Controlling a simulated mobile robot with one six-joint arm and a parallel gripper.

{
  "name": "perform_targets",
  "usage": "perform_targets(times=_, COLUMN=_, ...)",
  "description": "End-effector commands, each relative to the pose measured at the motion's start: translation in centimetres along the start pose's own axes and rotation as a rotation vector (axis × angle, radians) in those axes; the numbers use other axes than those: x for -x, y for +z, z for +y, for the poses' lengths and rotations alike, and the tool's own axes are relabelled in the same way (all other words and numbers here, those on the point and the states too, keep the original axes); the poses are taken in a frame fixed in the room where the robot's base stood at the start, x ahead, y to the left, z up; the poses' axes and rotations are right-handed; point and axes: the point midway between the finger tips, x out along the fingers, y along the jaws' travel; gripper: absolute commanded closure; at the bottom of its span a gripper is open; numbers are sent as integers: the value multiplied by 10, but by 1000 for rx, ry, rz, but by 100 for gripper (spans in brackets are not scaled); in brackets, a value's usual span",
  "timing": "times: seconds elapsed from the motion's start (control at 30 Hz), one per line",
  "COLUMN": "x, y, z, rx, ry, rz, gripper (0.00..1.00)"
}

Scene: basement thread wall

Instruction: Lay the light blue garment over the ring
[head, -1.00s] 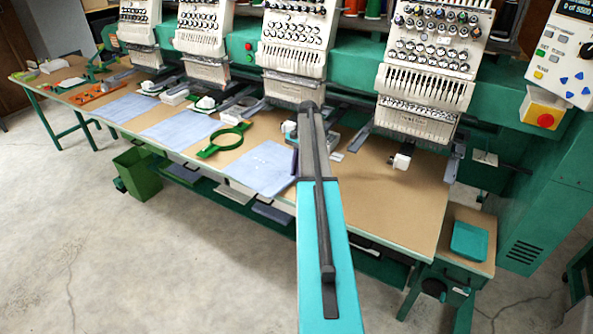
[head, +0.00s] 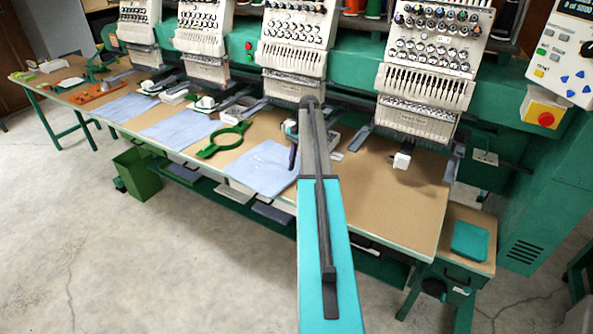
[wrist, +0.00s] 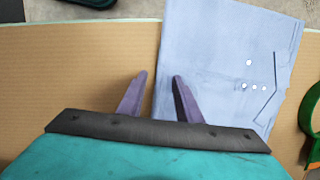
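The nearest light blue garment (head: 262,168) lies flat on the table, its front part at the front edge. The green ring (head: 222,142) lies flat just left of and behind it, with tabs at its sides. In the wrist view the garment (wrist: 225,45) shows several white dots and a dark line, and part of the ring (wrist: 312,125) shows at the right edge. My gripper (wrist: 159,78) is open and empty. Its right finger is over the garment's edge and its left finger over bare table. In the head view my arm hides most of the gripper.
Two more light blue garments (head: 183,130) (head: 125,107) lie further left. White sewing heads (head: 292,45) hang above the table's back. A green bin (head: 138,175) stands on the floor.

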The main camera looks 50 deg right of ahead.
Motion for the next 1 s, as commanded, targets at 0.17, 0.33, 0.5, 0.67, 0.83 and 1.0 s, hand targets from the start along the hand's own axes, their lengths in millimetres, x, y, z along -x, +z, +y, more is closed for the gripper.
perform_targets(times=0.17, x=20, y=-1, z=0, rx=0, ry=-2, rz=2, gripper=68)
perform_targets(times=0.33, x=44, y=-1, z=-1, rx=0, ry=-2, rz=2, gripper=68)
perform_targets(times=0.5, x=68, y=-2, z=0, rx=0, ry=-2, rz=2, gripper=68)
perform_targets(times=0.67, x=91, y=-2, z=0, rx=-1, ry=-2, rz=2, gripper=68)
perform_targets(times=0.83, x=110, y=-2, z=0, rx=-1, ry=-2, rz=1, gripper=68)
perform_targets(times=1.0, x=121, y=-1, z=1, rx=-1, ry=-2, rz=1, gripper=68)
